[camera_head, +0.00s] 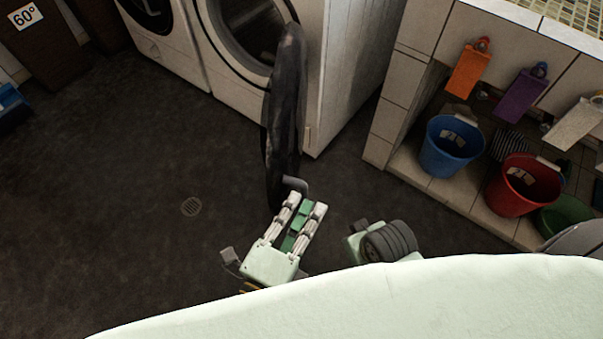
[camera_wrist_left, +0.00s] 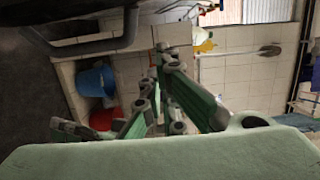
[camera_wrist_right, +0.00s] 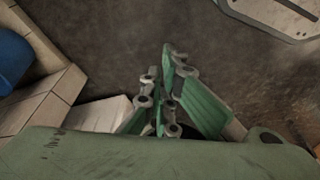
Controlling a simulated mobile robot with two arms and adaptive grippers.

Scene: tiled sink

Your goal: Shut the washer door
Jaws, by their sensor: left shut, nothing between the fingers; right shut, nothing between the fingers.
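The washer door (camera_head: 284,115) is dark and round. It stands wide open, seen nearly edge-on in front of the white washer (camera_head: 345,60), and the drum opening (camera_head: 250,28) shows behind it. My left gripper (camera_head: 306,203) is shut and empty by the door's near lower end, close to a grey handle-like part; I cannot tell whether they touch. In the left wrist view a dark curved edge, likely the door (camera_wrist_left: 85,45), lies left of the left gripper's fingers (camera_wrist_left: 162,65). My right gripper (camera_wrist_right: 166,70) is shut and empty in its wrist view, over dark floor.
A second white machine (camera_head: 165,35) stands left of the washer. A tiled wall and ledge at the right hold a blue bucket (camera_head: 451,146), a red bucket (camera_head: 523,185) and a green one (camera_head: 566,217). The dark floor (camera_head: 120,200) left of the door is clear around a small drain.

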